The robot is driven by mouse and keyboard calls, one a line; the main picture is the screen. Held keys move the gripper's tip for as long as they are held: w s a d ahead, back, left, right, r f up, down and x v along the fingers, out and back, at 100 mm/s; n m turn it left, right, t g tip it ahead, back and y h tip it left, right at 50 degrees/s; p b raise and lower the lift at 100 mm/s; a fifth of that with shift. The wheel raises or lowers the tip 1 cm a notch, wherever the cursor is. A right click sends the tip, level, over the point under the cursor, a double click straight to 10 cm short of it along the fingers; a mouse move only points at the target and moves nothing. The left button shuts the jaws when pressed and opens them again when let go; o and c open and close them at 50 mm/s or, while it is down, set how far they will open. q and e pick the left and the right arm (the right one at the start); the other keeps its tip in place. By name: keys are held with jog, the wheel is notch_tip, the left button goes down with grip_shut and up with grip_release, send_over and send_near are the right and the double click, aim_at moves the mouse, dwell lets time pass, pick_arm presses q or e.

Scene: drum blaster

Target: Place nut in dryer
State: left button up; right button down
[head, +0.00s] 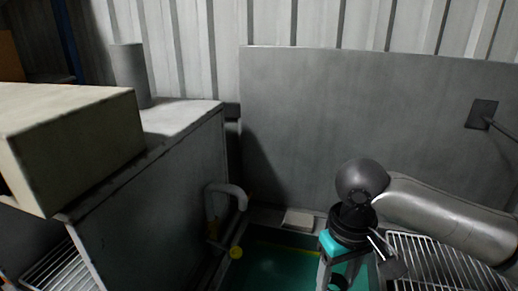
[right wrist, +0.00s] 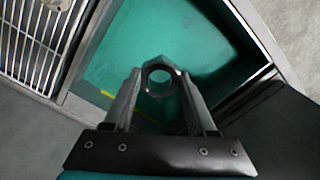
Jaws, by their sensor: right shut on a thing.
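A dark metal ring-shaped nut (right wrist: 147,71) sits between the two fingertips of my right gripper (right wrist: 159,80) in the right wrist view. The gripper is shut on it, and its hole faces the camera. I cannot tell which part is the dryer. My left gripper is not in view.
A grey cabinet (head: 165,205) stands at left, with a beige box (head: 80,150) and a grey cylinder (head: 130,75) on top. A wire rack (head: 445,262) lies at right, a grey panel (head: 330,120) behind.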

jog(key=s+m+b, duration=0.1)
jog(key=s+d+m+b, duration=0.1)
jog(key=s+m+b, duration=0.1)
jog(key=shift+d+r+m, duration=0.1)
jog(key=shift+d+m, duration=0.2)
jog(key=shift+d, duration=0.05)
dwell(0.4)
